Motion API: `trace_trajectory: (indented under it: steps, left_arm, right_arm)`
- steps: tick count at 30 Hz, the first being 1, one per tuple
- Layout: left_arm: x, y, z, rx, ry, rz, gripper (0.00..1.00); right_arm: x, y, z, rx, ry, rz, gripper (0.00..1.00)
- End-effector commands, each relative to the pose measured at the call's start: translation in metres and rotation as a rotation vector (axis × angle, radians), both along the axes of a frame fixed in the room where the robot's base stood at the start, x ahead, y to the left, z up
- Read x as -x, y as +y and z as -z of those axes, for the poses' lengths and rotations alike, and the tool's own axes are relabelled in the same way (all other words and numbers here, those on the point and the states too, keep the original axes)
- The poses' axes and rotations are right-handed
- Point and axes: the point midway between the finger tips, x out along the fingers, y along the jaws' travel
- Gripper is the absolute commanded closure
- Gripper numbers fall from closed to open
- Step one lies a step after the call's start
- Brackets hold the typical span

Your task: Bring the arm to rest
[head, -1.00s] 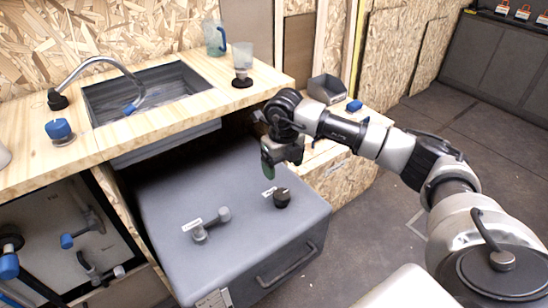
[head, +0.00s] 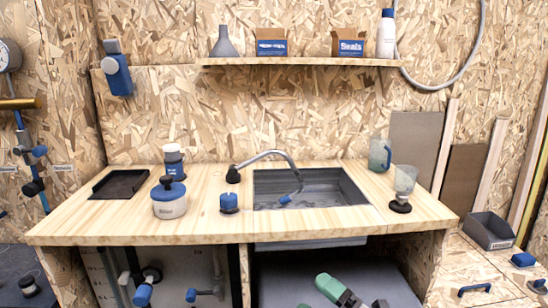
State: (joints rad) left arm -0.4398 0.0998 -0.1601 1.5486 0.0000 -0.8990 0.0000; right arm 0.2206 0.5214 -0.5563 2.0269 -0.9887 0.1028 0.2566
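In the head view, a green-tipped part with a grey and black body (head: 338,290) shows at the bottom edge, in front of the grey box under the counter. It looks like the end of my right gripper, cut off by the frame; I cannot tell whether it is open or shut. The rest of my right arm is out of view. My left gripper is not in view.
The wooden counter (head: 110,226) carries a sink (head: 330,185), a faucet (head: 270,155), a black tray (head: 120,184), a blue-lidded pot (head: 169,203) and a glass beaker (head: 404,180). A grey bin (head: 488,232) stands at right. A shelf (head: 300,61) hangs above.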

Motion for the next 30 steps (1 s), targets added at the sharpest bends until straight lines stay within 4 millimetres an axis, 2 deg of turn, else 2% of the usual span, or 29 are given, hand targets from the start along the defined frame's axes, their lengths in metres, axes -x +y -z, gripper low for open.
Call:
trace_trajectory:
  steps: [3, 5, 6, 8, 12, 15, 18, 22, 27, 28, 30]
  left_arm:
    - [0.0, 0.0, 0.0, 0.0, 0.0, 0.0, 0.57]
    - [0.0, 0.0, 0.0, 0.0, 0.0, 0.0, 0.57]
    - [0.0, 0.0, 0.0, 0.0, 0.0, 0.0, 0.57]
    - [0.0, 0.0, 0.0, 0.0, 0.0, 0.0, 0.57]
    - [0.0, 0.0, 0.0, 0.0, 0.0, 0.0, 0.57]
    - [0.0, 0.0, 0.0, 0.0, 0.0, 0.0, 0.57]
    - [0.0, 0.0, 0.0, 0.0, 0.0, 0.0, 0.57]
    - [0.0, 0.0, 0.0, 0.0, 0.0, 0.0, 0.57]
    - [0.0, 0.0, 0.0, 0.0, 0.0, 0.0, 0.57]
    - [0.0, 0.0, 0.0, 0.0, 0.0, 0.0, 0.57]
    - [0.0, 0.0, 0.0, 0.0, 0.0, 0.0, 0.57]
  right_arm:
    - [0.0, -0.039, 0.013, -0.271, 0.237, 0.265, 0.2]
    - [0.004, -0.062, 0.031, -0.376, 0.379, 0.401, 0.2]
    - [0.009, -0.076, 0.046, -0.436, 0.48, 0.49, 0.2]
    - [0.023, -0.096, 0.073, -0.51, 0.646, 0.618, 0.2]
    - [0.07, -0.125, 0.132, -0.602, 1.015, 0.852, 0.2]
    - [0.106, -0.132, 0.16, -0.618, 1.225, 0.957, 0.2]
    - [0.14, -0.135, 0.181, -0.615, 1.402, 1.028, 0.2]
    - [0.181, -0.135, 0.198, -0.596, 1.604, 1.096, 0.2]
    - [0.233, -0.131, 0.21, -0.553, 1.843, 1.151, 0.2]
    - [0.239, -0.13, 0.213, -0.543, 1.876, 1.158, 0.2]
    - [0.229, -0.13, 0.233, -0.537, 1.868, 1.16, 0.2]
